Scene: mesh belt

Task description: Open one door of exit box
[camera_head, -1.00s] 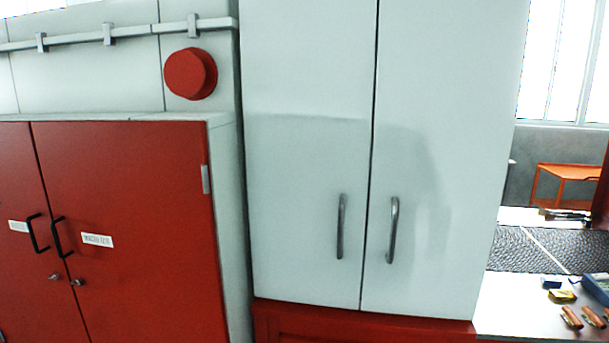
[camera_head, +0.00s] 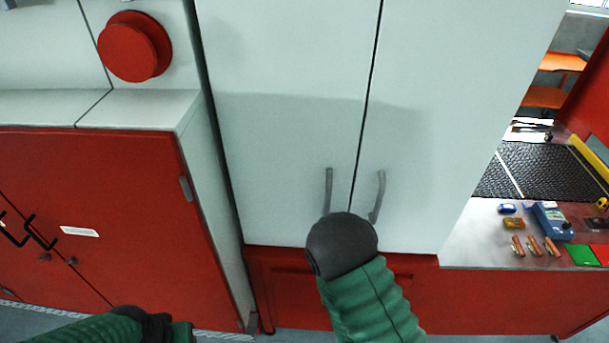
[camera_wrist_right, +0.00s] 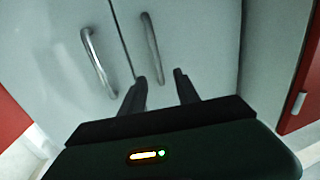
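The exit box looks to be the tall pale cabinet (camera_head: 280,130) in the middle of the head view. Its two doors are shut, with a thin dark seam between them. Each door has an upright grey bar handle, the left one (camera_head: 328,190) and the right one (camera_head: 378,196). My right arm rises in front of the doors and hides its gripper in the head view. In the right wrist view my right gripper (camera_wrist_right: 159,84) is open and empty, fingers apart, facing the doors. One handle (camera_wrist_right: 152,47) is just beyond its fingers; another (camera_wrist_right: 96,62) is left of them.
A red cabinet (camera_head: 120,190) with a pale top stands left, below a red round fixture (camera_head: 135,46). At right is a bench (camera_head: 470,240) with a dark mesh belt (camera_head: 550,172) and several small items. A red base lies below the doors.

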